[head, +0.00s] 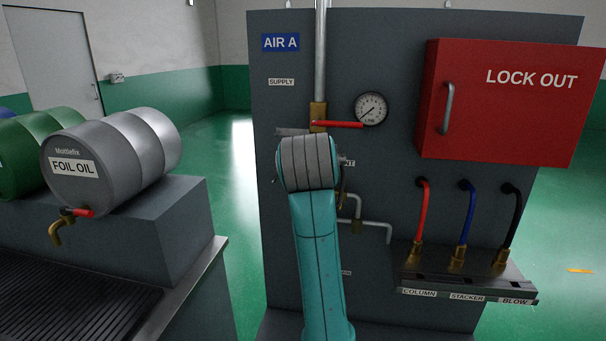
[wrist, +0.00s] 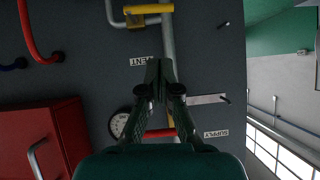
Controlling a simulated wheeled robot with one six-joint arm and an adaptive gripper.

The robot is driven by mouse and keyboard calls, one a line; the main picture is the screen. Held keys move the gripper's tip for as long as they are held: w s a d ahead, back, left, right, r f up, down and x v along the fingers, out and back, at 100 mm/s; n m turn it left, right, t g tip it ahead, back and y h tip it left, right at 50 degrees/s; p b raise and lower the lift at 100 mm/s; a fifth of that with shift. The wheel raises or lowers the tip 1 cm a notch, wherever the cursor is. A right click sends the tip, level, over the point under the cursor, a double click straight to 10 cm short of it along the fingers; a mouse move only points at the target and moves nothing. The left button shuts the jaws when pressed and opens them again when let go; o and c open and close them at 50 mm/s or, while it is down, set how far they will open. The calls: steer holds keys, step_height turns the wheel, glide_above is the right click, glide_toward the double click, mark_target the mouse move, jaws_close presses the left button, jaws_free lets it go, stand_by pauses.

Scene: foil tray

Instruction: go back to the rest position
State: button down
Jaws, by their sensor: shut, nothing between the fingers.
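My gripper (wrist: 159,72) is shut with nothing between its fingers. It points at the grey AIR A panel (wrist: 75,82), near the VENT label. In the head view my teal arm hides it. A supply valve with a red lever (head: 338,124) sits on the vertical pipe. The lever lies across the pipe, pointing right. It shows in the wrist view (wrist: 160,133) behind the fingers. In the wrist view a yellow lever (wrist: 148,9) lies across the pipe beyond the fingertips. I cannot tell from these views whether the fingertips touch the panel.
A gauge (head: 371,108) and a red LOCK OUT box (head: 505,105) are on the panel's right. Red, blue and black hoses hang above a small shelf (head: 465,285). Green floor is open between drum stand and panel.

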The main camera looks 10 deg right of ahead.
steer(key=s+d+f+n+t, duration=0.1)
steer(key=s+d+f, duration=0.1)
steer(key=f, duration=1)
steer(key=s+d+f+n, duration=0.1)
steer(key=s+f, duration=0.2)
steer(key=f, duration=0.9)
steer(key=s+d+f+n+t+y, duration=0.1)
steer(key=s+d+f+n+y, duration=0.1)
steer(key=s+f, duration=1.25)
steer(key=s+d+f+y, duration=0.1)
steer(key=s+f, duration=0.1)
steer(key=s, duration=0.8)
steer(key=s+d+f, duration=0.1)
steer(key=s+f, duration=0.2)
steer(key=s, duration=0.7)
steer(key=s+r+t, duration=0.1)
steer(key=s+r, duration=0.3)
steer(key=s, duration=0.5)
steer(key=s+r, duration=0.4)
steer(key=s, duration=0.5)
steer(key=shift+d+r+t, duration=0.25)
steer(key=shift+d+t, duration=0.05)
steer(key=shift+t, duration=0.1)
